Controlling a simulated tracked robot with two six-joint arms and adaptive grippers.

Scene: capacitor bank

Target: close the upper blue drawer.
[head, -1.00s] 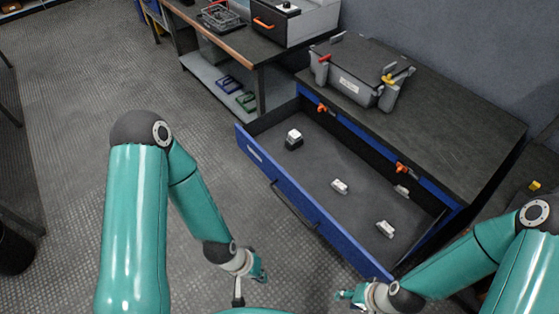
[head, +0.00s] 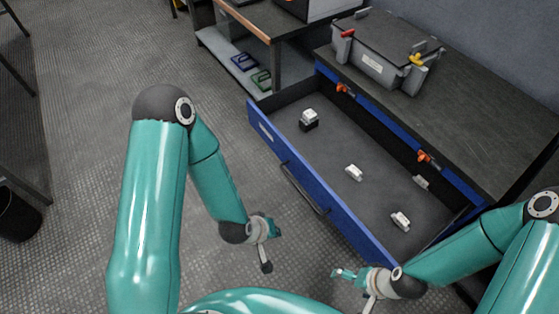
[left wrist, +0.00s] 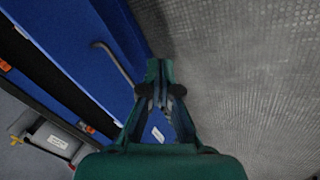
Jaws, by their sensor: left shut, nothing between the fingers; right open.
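The upper blue drawer (head: 335,212) is pulled far out of the dark-topped cabinet in the head view. Its dark bar handle (head: 303,190) is on the front panel. In the left wrist view the handle (left wrist: 115,66) and the blue front (left wrist: 104,22) lie left of the gripper. My left gripper (head: 274,228) is shut and empty, in front of the drawer and apart from it; it also shows in the left wrist view (left wrist: 155,65). My right gripper (head: 337,273) is open and empty, near the drawer front's near right end.
Inside the drawer lie a black-and-white part (head: 309,119) and several small white parts (head: 354,172). A grey case (head: 382,60) stands on the cabinet top (head: 450,110). A side bench (head: 262,24) stands at the back.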

